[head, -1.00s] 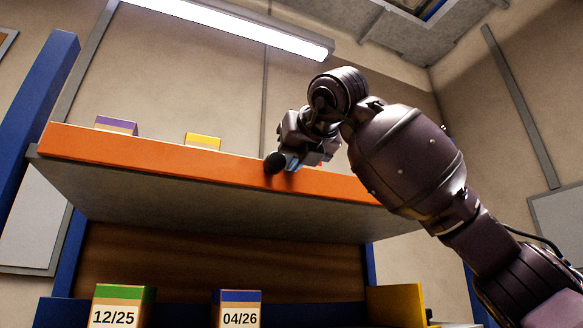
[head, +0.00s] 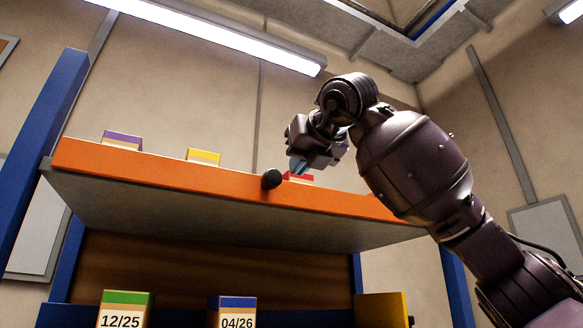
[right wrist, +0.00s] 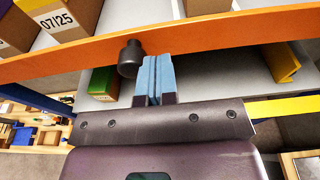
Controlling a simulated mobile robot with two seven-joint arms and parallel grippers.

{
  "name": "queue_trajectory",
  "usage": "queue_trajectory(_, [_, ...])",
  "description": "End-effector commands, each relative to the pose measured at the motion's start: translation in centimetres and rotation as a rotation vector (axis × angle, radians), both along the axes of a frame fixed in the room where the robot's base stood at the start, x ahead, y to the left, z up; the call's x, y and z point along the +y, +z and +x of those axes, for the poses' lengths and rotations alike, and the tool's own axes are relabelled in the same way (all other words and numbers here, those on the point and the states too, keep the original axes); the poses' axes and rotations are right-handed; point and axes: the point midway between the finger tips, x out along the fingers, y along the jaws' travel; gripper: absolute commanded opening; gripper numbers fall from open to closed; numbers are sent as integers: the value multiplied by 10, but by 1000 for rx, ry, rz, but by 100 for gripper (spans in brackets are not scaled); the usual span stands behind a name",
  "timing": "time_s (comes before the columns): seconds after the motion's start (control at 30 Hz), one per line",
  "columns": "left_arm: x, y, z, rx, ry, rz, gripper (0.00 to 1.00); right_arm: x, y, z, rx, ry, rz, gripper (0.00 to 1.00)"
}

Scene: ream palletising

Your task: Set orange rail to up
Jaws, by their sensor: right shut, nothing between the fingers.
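The orange rail (head: 200,178) runs along the front edge of the upper shelf and also crosses the right wrist view (right wrist: 235,35). Tops of boxes show above it in the head view. A black knob (head: 271,179) sticks out from the rail's face; it also shows in the right wrist view (right wrist: 129,60). My right gripper (head: 297,167) is shut and empty, its pale blue fingers just right of the knob and slightly above it in the head view. In the right wrist view the fingers (right wrist: 157,62) lie together beside the knob, apart from it. My left gripper is in neither view.
Purple (head: 122,139), yellow (head: 203,157) and red (head: 299,178) box tops show behind the rail. Below stand the green 12/25 box (head: 125,308) and blue 04/26 box (head: 235,310). A yellow panel (head: 380,308) is at lower right. A blue post (head: 42,140) stands left.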

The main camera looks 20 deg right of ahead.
Motion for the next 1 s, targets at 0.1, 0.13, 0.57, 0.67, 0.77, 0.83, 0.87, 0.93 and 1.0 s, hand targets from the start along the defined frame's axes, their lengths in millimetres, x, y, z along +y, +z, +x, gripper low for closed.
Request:
queue_trajectory(0.1, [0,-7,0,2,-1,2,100,-1,9,-27,-9,2,1,0])
queue_trajectory(0.13, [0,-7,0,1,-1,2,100,-1,11,-33,-8,2,1,0])
queue_trajectory(0.57, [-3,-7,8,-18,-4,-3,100,-3,28,-85,-6,2,1,0])
queue_trajectory(0.67, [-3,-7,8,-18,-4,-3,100,-3,29,-87,-6,2,1,0])
queue_trajectory(0.77, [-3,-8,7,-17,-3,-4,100,-3,29,-88,-5,2,1,0])
queue_trajectory(0.83, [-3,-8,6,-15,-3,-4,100,-3,29,-87,-5,2,1,0])
queue_trajectory(0.87, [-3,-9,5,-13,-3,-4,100,-3,29,-87,-5,2,1,0])
queue_trajectory(0.93, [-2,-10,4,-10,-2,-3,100,-3,29,-88,-6,2,1,0])
queue_trajectory(1.0, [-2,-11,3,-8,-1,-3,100,-3,29,-88,-6,2,1,0])
